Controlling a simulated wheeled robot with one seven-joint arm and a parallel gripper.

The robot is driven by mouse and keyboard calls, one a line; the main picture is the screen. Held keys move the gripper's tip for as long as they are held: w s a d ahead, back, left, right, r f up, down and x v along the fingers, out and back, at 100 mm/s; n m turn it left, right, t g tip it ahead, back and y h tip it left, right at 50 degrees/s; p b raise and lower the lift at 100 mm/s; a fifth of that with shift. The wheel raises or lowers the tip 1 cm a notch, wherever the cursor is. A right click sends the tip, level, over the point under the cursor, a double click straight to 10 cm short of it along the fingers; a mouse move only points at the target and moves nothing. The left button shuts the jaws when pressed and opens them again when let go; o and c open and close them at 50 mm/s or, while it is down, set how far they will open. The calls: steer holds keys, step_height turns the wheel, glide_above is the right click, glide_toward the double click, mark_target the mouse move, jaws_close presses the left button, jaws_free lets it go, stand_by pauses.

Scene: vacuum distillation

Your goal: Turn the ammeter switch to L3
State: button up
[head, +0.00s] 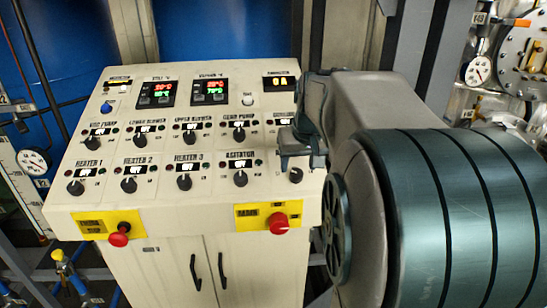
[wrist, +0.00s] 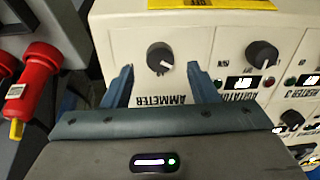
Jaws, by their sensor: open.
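The ammeter switch is a black round knob (wrist: 160,56) on the cream panel, with an upside-down AMMETER label below it in the wrist view. A white mark shows at the knob's lower right edge in that view; its position letters are too small to read. In the head view the knob (head: 296,175) sits at the panel's lower right, right of the agitator knob. My gripper (wrist: 160,72) is open, its two blue fingers on either side of the knob's lower side in the picture, apart from it. In the head view my gripper (head: 289,152) is just above the knob.
The agitator knob (wrist: 261,54) is close to the right finger in the wrist view. Red stop buttons (head: 278,223) and (head: 119,234) stick out from yellow plates on the panel's front. A red-handled part (wrist: 37,75) stands at the left in the wrist view.

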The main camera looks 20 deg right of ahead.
mark_target(297, 172)
steer(key=shift+x, duration=1.65)
steer(key=shift+r, duration=0.1)
steer(key=c, duration=1)
steer(key=shift+o, duration=0.2)
